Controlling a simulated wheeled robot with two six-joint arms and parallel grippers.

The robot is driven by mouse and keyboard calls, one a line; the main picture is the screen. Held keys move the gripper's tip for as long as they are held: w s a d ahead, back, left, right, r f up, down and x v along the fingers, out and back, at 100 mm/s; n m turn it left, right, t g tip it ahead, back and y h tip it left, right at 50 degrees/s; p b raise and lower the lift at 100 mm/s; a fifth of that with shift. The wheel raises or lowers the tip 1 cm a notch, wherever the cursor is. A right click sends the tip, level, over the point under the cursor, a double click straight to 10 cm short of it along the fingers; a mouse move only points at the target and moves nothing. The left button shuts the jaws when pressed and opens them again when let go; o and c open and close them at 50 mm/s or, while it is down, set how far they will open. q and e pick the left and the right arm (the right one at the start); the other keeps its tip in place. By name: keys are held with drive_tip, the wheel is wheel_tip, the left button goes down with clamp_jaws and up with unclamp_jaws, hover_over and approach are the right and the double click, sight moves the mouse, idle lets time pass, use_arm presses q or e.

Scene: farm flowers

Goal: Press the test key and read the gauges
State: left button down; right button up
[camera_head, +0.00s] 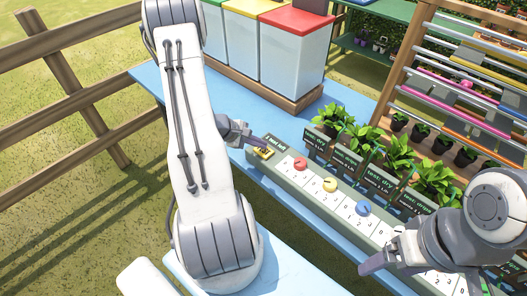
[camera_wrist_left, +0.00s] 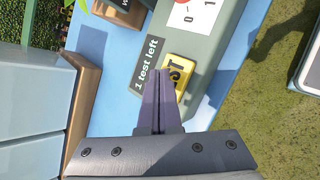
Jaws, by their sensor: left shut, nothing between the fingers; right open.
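The yellow test key (camera_head: 264,153) sits at the near left end of a long grey-green panel (camera_head: 313,188). My left gripper (camera_head: 265,146) is shut and empty, its fingertips at the key. In the left wrist view, the closed fingertips (camera_wrist_left: 158,76) overlap the left edge of the yellow key (camera_wrist_left: 180,70); I cannot tell whether they touch it. A dark label beside it (camera_wrist_left: 146,68) reads "1 test left". My right gripper (camera_head: 372,265) is open over the panel's right part, hiding some gauges.
Potted green plants (camera_head: 398,157) stand behind the panel, with dark signs (camera_head: 381,178), some reading "test: dry". Bins with green, yellow and red lids (camera_head: 297,20) stand at the back of the blue table (camera_head: 158,80). A slatted rack (camera_head: 455,75) stands at the right.

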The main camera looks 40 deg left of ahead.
sight(260, 150)
use_arm(q)
drive_tip(key=shift+f+b, duration=0.55)
drive_tip(key=shift+b, duration=0.05)
idle(0.9)
drive_tip(key=shift+r, duration=0.1)
drive_tip(key=shift+r+p, duration=0.5)
drive_tip(key=shift+r, duration=0.3)
drive_tip(key=shift+r+p, duration=1.6)
drive_tip(key=shift+r, duration=1)
drive_tip(key=shift+f, duration=0.1)
